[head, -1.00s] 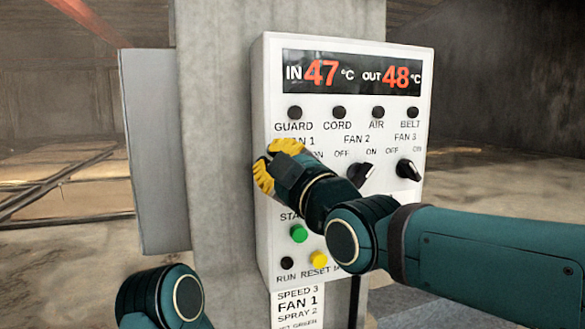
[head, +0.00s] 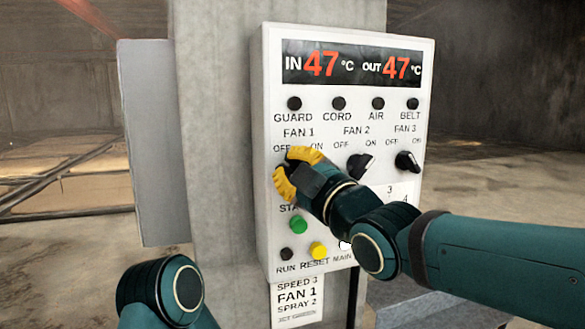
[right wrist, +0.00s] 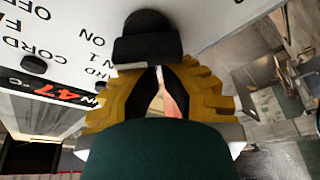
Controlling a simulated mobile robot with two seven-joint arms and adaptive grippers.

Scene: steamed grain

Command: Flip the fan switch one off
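The white control panel (head: 345,100) hangs on a concrete pillar. Its FAN 1 label, with OFF on the left and ON on the right, shows above my right gripper (head: 285,178). In the head view the gripper hides the FAN 1 switch. In the right wrist view a black switch knob (right wrist: 147,40) stands just past the tips of my right gripper (right wrist: 157,70). The yellow-backed fingers converge at their tips and look shut. The knob seems at or touching the tips, not clearly between them. My left gripper is out of view; only a left arm link shows.
FAN 2 knob (head: 360,165) and FAN 3 knob (head: 407,161) sit close to the right. A green button (head: 298,225), a yellow button (head: 318,250) and a black RUN button (head: 287,254) lie below. A grey plate (head: 155,140) stands left of the pillar.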

